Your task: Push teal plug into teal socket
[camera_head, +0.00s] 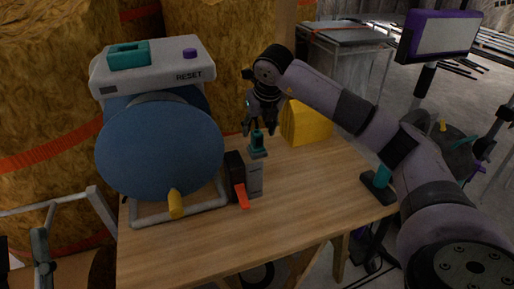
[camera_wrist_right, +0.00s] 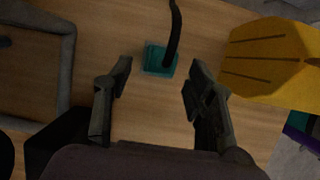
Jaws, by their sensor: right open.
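The teal plug (camera_head: 257,144), a small block with a dark cable rising from it, stands near the table's middle, beside a grey box. It also shows in the right wrist view (camera_wrist_right: 155,61). My right gripper (camera_head: 261,130) is open above the plug; in the wrist view its fingers (camera_wrist_right: 157,80) lie either side of the plug, apart from it. A teal rectangular piece with a recess, which looks like the teal socket (camera_head: 129,55), sits on top of the grey RESET panel (camera_head: 160,80). I cannot make out my left gripper.
The wooden table (camera_head: 310,200) bears a blue rounded body (camera_head: 160,150) with a yellow handle, on a tube frame. A dark box with a red lever (camera_head: 241,195) stands right of it. A yellow block (camera_head: 306,123) stands close behind my right gripper. The front right tabletop is clear.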

